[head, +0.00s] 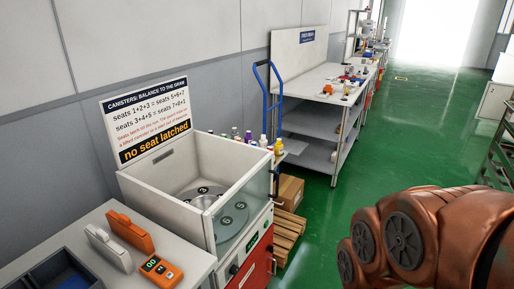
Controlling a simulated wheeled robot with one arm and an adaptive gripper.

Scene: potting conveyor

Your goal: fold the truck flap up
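A hand truck with a blue tubular frame (279,97) stands upright in the middle of the head view, beside the drum machine and in front of the workbench. Copper-coloured links of my own arm fill the lower right. My gripper is outside the view, so its state and its distance from the truck do not show.
The open-topped drum machine (186,174), with a "no seat latched" sign (153,139), stands at the lower left. Beyond it are a cardboard box (290,191) and wooden pallets (287,232). A workbench (318,78) runs along the wall. Green floor (345,190) is clear at centre right.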

